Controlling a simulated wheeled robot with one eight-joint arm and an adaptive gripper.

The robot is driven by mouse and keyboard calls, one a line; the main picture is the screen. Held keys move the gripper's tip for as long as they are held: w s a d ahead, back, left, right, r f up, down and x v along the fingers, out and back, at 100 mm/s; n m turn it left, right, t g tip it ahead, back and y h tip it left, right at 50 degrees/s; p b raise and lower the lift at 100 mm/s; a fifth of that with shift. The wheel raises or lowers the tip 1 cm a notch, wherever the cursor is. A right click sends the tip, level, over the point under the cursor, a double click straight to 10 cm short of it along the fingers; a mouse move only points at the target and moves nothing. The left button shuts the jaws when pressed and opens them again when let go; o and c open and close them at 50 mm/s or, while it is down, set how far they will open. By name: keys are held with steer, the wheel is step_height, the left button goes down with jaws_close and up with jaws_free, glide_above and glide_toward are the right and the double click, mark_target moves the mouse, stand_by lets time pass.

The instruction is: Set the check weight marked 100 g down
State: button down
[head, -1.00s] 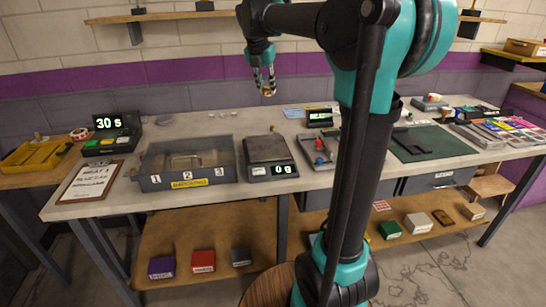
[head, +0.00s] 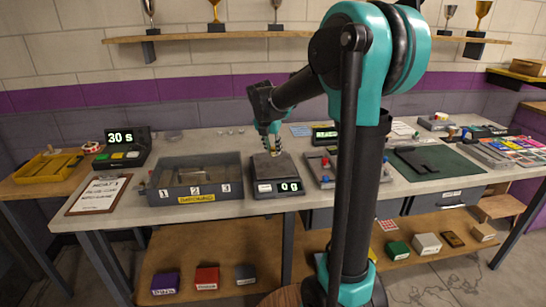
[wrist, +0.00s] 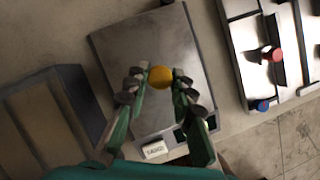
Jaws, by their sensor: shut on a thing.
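The check weight shows as a round, brass-coloured piece (wrist: 160,77) in the wrist view; no marking on it can be read. My gripper (wrist: 157,86) is shut on it, with fingers on either side. In the head view my gripper (head: 271,147) points down over the grey plate of the bench scale (head: 261,171). The scale plate (wrist: 120,48) lies under the weight in the wrist view. The scale's display (head: 289,187) shows 0. Whether the weight touches the plate cannot be told.
A grey box with compartments marked 1, 2, 3 (head: 166,189) stands left of the scale. A tray with red and blue knobs (head: 318,170) is close on its right. A timer showing 30 s (head: 121,145) and a clipboard (head: 98,195) are further left.

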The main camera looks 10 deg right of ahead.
mark_target(272, 152)
steer(key=shift+f, duration=1.85)
steer(key=shift+f, duration=0.1)
steer(key=c, duration=1.3)
jaws_free()
